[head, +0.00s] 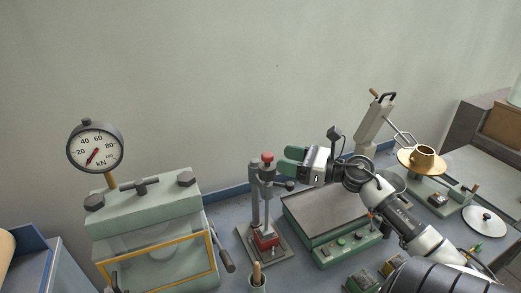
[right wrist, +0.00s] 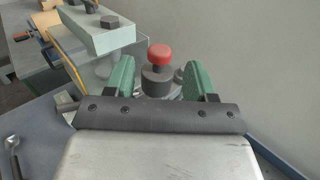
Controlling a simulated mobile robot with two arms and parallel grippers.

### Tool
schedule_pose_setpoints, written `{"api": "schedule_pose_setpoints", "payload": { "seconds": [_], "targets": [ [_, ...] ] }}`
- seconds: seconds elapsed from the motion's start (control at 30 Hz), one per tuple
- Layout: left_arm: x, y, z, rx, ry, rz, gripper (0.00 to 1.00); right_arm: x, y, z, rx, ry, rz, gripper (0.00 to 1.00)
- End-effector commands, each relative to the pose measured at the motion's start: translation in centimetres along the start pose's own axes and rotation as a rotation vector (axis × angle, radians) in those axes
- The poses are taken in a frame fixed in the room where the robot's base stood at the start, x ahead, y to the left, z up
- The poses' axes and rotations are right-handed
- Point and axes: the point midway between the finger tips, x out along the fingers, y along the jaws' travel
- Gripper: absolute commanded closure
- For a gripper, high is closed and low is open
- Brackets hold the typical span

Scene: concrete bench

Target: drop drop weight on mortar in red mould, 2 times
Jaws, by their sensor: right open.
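The drop weight (head: 267,170) is a dark cylinder with a red knob on top, at the upper end of a small upright stand. The red mould (head: 266,241) sits on the stand's base below it; the mortar inside cannot be made out. My right gripper (head: 283,163) is open, its green fingers just right of the knob and pointing at it. In the right wrist view the drop weight (right wrist: 157,80) shows between the two open fingers, apart from both. The mould is hidden there. My left gripper is not in view.
A press with a round kN gauge (head: 95,147) stands left of the stand. A green box with a flat grey top (head: 325,212) stands right of it, under my right arm. A cup with tool handles (head: 257,281) is in front. A brass cone device (head: 422,160) stands far right.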

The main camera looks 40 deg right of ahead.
Motion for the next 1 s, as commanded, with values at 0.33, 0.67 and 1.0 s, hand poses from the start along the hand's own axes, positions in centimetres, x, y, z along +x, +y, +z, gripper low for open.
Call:
{"api": "schedule_pose_setpoints", "payload": {
  "seconds": [0.33,0.67,1.0],
  "targets": [
    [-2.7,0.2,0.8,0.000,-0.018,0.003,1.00,5.8,0.0,0.4,-0.001,-0.002,0.000,0.45],
    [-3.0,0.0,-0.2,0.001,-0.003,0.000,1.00,7.1,0.0,0.0,-0.001,0.001,0.001,0.45],
    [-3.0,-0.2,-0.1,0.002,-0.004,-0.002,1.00,7.0,0.0,0.0,-0.001,0.001,0.001,0.75]
  ]
}}
